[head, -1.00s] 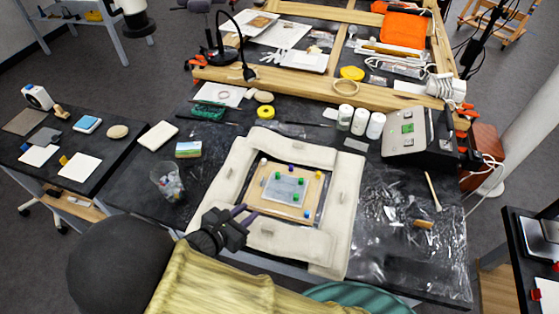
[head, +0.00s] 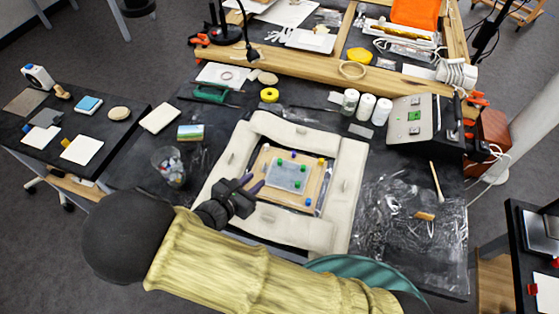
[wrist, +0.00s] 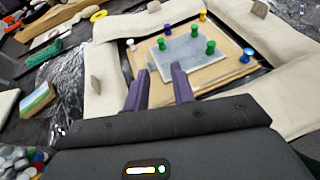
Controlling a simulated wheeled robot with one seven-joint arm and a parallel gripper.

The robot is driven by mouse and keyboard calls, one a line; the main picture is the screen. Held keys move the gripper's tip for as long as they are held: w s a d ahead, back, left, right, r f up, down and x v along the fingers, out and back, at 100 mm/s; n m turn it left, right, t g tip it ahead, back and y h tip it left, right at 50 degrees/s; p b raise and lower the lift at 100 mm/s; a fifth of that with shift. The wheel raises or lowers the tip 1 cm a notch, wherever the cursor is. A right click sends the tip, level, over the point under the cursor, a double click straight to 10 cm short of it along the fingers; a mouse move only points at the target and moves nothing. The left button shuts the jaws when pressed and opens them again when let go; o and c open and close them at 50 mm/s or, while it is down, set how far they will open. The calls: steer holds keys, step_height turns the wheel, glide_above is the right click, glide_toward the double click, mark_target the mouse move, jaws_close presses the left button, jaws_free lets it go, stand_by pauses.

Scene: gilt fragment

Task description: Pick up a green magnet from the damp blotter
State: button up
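A pale grey sheet (head: 288,175), which looks like the damp blotter, lies on a tan board (head: 268,192). Several green magnets stand on it; one is at its far left corner (head: 280,161) and one at its near right (head: 300,184). In the wrist view, green magnets show at the sheet's left (wrist: 162,44) and right edge (wrist: 211,47). My gripper (head: 256,181) is at the board's left side, with its purple fingers apart and nothing between them. In the wrist view the fingertips (wrist: 160,76) lie just short of the sheet.
Cream padded bolsters (head: 345,200) frame the board. White (wrist: 130,44), yellow (wrist: 202,15) and blue magnets (wrist: 247,54) stand around the sheet. A clear cup of small items (head: 168,166) is left; a grey control box (head: 414,120) and crumpled clear plastic (head: 390,220) are right.

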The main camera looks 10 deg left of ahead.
steer(key=p, duration=0.2)
glide_toward(279, 161)
steer(key=x, duration=0.5)
steer(key=shift+w+a+f, duration=0.1)
steer(key=shift+a+f, duration=0.05)
steer(key=shift+f, duration=0.1)
steer(key=x, duration=0.1)
steer(key=p+x, duration=0.1)
steer(key=x, duration=0.2)
steer(key=shift+w+d+r+p, duration=0.15)
steer(key=shift+w+d+p, duration=0.1)
steer(key=shift+w+p, duration=0.1)
steer(key=shift+w, duration=0.2)
jaws_close()
